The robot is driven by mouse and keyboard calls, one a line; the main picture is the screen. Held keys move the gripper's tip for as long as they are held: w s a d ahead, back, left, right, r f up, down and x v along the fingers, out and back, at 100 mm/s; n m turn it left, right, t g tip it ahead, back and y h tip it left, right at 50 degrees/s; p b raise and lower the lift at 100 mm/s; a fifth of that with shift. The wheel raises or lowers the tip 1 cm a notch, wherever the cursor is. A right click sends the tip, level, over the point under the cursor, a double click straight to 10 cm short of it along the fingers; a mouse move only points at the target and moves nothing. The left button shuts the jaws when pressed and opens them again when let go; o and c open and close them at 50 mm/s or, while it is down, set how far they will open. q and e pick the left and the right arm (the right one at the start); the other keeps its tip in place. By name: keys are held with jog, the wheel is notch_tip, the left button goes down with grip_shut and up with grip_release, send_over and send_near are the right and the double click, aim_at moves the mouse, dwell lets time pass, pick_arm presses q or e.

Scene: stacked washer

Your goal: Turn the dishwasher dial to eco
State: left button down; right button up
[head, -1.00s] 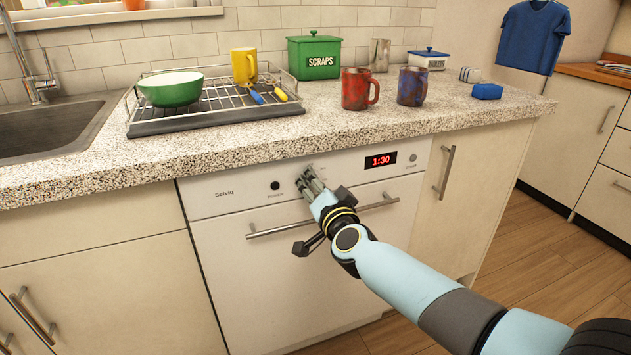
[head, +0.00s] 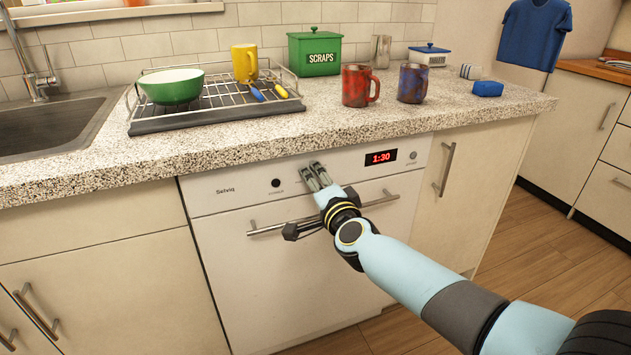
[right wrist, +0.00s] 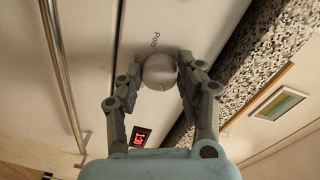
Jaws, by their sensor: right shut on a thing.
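The white dishwasher (head: 265,285) is built in under the counter, with a control panel along its top. Its display (head: 381,157) reads 1:30 in red. The round pale dial (right wrist: 160,71) shows in the right wrist view, between the fingers of my right gripper (right wrist: 158,85), which is shut on it. Printed letters, partly readable as "Pots", stand beside the dial; the other labels are hidden or too small to read. In the head view my right gripper (head: 314,176) reaches the middle of the panel and covers the dial. My left gripper is not in view.
The dishwasher's handle bar (head: 275,229) runs just below the panel, behind my right wrist. The speckled counter edge (head: 250,155) overhangs above. A black button (head: 276,183) is left of the gripper. Mugs, a dish rack (head: 215,122) and tins stand on the counter.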

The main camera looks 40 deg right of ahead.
jog(key=o, duration=1.1)
jog(key=shift+o, duration=0.2)
jog(key=shift+s, duration=0.1)
jog(key=v, duration=1.1)
jog(key=shift+s, duration=0.4)
jog(key=shift+a, duration=0.15)
